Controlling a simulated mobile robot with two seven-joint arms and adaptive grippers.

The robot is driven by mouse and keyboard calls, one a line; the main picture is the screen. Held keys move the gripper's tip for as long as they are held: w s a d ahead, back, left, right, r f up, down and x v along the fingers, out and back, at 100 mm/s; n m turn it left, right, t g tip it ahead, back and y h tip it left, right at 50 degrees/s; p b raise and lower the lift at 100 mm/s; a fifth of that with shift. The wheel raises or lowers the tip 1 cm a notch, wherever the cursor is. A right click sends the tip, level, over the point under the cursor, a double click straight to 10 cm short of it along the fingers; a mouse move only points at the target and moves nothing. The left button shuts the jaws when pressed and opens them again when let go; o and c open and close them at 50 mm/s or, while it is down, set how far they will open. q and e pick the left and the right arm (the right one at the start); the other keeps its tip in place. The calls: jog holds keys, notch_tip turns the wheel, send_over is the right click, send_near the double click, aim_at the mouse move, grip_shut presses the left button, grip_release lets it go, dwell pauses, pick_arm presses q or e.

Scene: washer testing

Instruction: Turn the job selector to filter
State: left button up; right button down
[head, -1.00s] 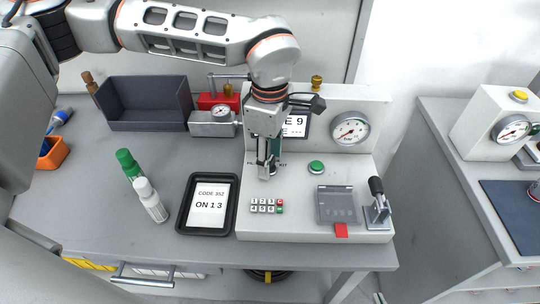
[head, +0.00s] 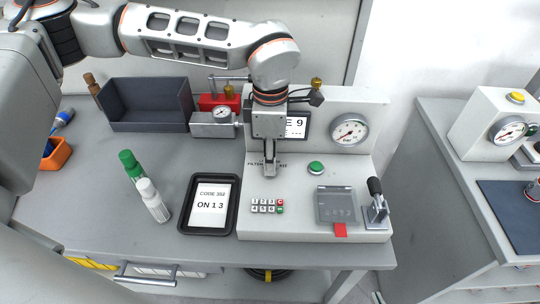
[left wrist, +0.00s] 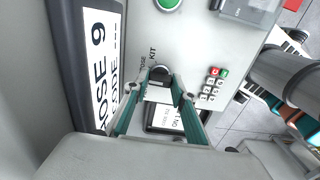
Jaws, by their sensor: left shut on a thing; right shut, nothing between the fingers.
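The job selector is a small dark knob (left wrist: 160,73) on the light grey washer tester panel (head: 335,160). In the left wrist view it sits between my left gripper's green fingertips (left wrist: 159,86), which are shut on it. Labels "HOSE" and "KIT" show beside it. In the head view my left gripper (head: 270,172) points down at the panel and hides the knob. A label at its left reads like "FILTER". Which label the knob points to cannot be told. My right gripper is not in view.
A green button (head: 316,167), keypad (head: 267,205), gauge (head: 349,132) and lever (head: 376,200) are nearby. A black-framed code tablet (head: 209,234) and two bottles stand left.

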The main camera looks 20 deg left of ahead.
pick_arm(q)
jog(key=n, duration=0.6)
jog(key=shift+p, duration=0.3)
jog(key=n, duration=0.6)
dwell(0.4)
jog(key=o, duration=1.1)
notch_tip(320, 180, up, 12)
jog(key=shift+r, duration=0.1)
